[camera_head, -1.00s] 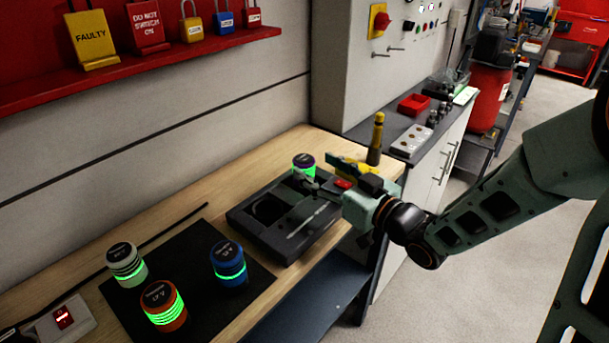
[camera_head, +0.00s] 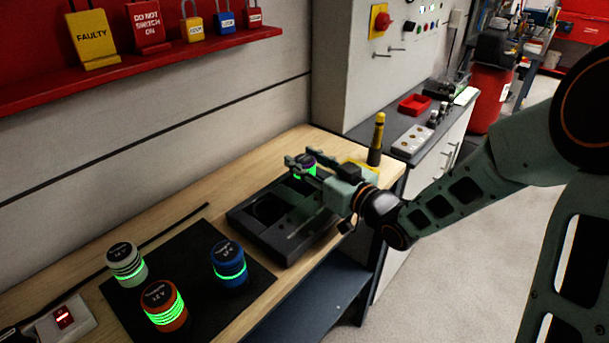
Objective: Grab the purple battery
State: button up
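The purple battery (camera_head: 309,161), a short cylinder with a dark top and a green glowing band, stands at the far end of the black tray (camera_head: 240,222). My gripper (camera_head: 299,160) reaches in from the right, level with the battery's upper part. Its fingers look spread, near or around the battery, and partly hide it. I cannot tell whether they touch it.
Blue (camera_head: 229,263), orange (camera_head: 164,305) and pale (camera_head: 126,264) batteries stand on a black mat (camera_head: 205,316) in the near left. A yellow-topped post (camera_head: 377,138) stands right of my gripper. A red shelf with padlocks (camera_head: 150,54) hangs on the wall.

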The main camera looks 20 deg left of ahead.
grip_shut()
jog(key=shift+r, duration=0.1)
